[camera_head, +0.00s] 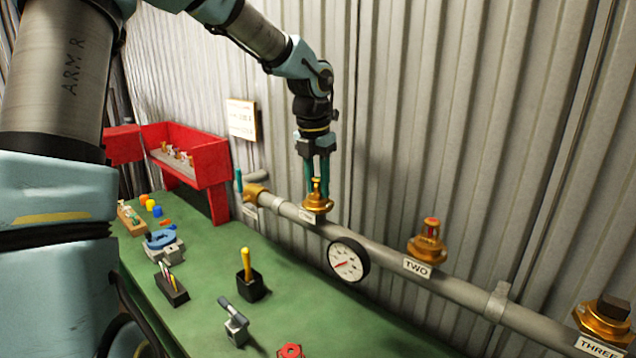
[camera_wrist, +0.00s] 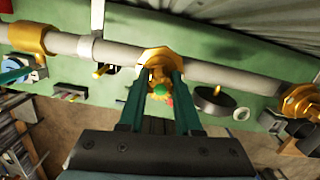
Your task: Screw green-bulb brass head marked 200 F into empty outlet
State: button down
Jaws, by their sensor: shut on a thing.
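My gripper (camera_head: 318,182) points down over the leftmost outlet fitting (camera_head: 318,205) on the grey pipe (camera_head: 385,256). Its green fingers are shut on a brass head (camera_head: 317,190), standing at the top of that fitting. In the wrist view the brass head (camera_wrist: 158,88) sits between the fingertips (camera_wrist: 163,80), with a bit of green bulb showing. The fitting's brass rim (camera_wrist: 155,55) shows just beyond. I cannot tell how deep the head sits in the fitting. The head's marking is not readable.
Outlet TWO (camera_head: 428,244) holds a head with a red bulb. Outlet THREE (camera_head: 606,318) has a dark square top. A gauge (camera_head: 348,259) hangs by the pipe. A red bin (camera_head: 205,160) with several heads and small tools stand on the green bench (camera_head: 205,285).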

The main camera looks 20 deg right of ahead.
jog(key=shift+m, duration=1.6)
jog(key=c, duration=0.5)
grip_release()
